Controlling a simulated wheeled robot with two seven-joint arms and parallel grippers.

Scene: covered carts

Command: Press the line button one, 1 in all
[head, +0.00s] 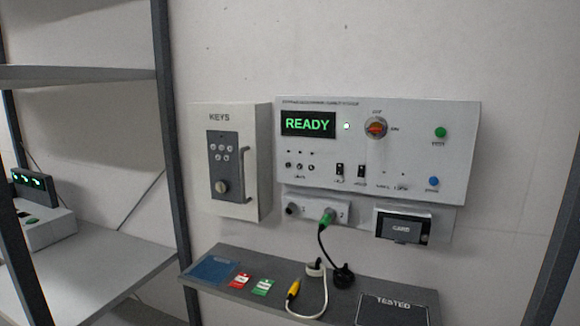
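A white control panel (400,148) is mounted on the wall. Its display (307,124) reads READY in green, and a small white-green lamp (346,126) glows beside it. Below the display is a row of three small dark round buttons: left (289,165), middle (300,166) and right (311,168). Small dots sit above them; the label under them is too blurred to read, so I cannot tell for sure which is line one. A green button (440,133) and a blue button (434,181) are at the panel's right. Neither of my grippers is in view.
A KEYS box (259,165) with keypad hangs left of the panel. Below are sockets, a green plug (327,217) in socket 2, and a CARD unit (402,227). A ledge (228,258) holds tags, cables and a TESTED tray (393,311). Shelving (75,73) stands left.

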